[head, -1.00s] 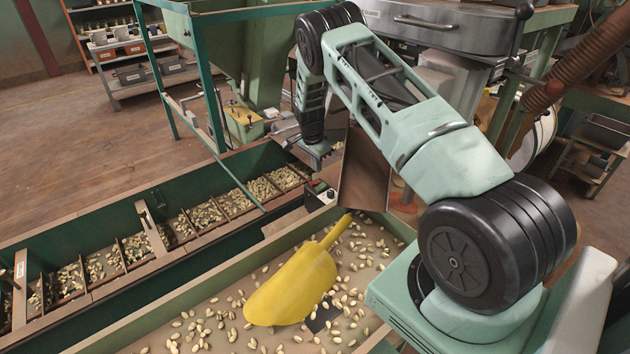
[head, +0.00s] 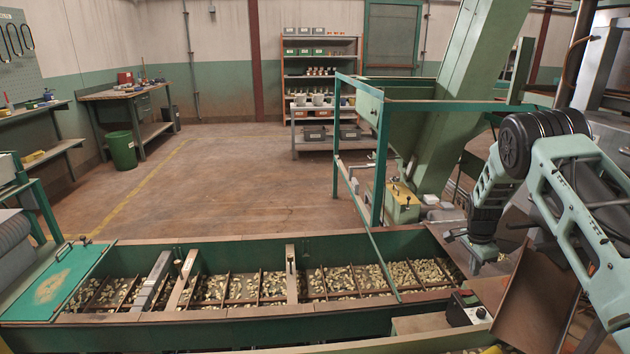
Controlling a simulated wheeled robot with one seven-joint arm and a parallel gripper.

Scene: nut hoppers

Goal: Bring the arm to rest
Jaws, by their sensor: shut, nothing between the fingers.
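My arm (head: 590,195), pale green with black joints, enters at the right edge of the head view. Its forearm hangs down beyond the elbow. My gripper (head: 484,256) is at the lower end, near the right end of the long green trough (head: 230,330). It is shut and holds nothing. The fingertips are small and hard to make out. A brown plate (head: 535,300) stands to the right of the gripper.
The trough has several divided bays of nuts (head: 240,287). A small control box (head: 467,310) sits below my gripper. A green frame (head: 378,165) and hopper (head: 398,130) stand behind. The wooden floor (head: 240,190) at the left and middle is open.

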